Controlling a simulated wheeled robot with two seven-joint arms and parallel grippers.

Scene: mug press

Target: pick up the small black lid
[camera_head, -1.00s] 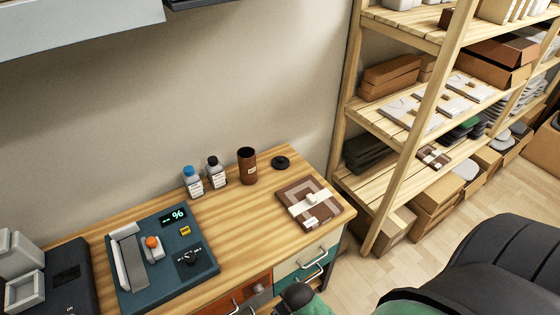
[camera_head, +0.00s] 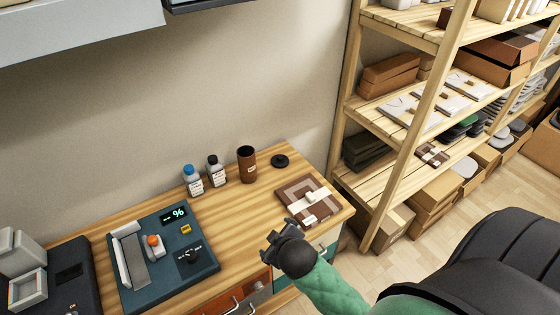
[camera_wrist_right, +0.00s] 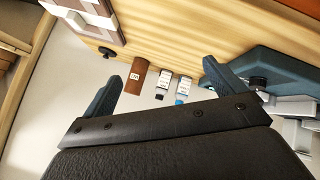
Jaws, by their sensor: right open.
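The small black lid (camera_head: 280,161) lies flat on the wooden desk, right of the brown cylinder mug (camera_head: 247,165) and behind the wrapped box. In the right wrist view the lid (camera_wrist_right: 107,53) shows near the desk edge, outside the fingers' span on the left. My right gripper (camera_head: 272,240) is over the front part of the desk, well in front of the lid and apart from it. Its two fingers (camera_wrist_right: 163,71) are spread with nothing between them. My left gripper is not in view.
Two bottles, one blue-capped (camera_head: 193,180) and one black-capped (camera_head: 215,172), stand left of the mug. A brown patterned box (camera_head: 296,188) lies at the desk's right. A teal press machine (camera_head: 135,284) sits at left. Wooden shelves (camera_head: 395,184) stand at right.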

